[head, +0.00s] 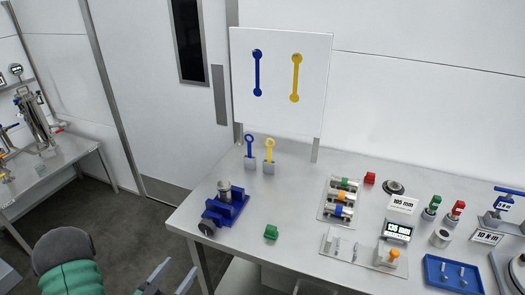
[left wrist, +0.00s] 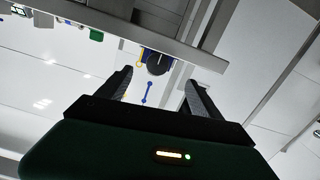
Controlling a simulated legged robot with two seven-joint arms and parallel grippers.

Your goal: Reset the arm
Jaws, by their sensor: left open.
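My left gripper (head: 172,279) is at the bottom of the head view, in front of the table's near left edge. Its two grey fingers are apart with nothing between them. In the left wrist view the same gripper (left wrist: 158,85) shows its two dark fingers spread, and the picture is upside down. My left arm's green and grey link shows at the lower left of the head view. My right gripper is not in view.
A white board (head: 279,85) stands behind. Floor left of the table is clear.

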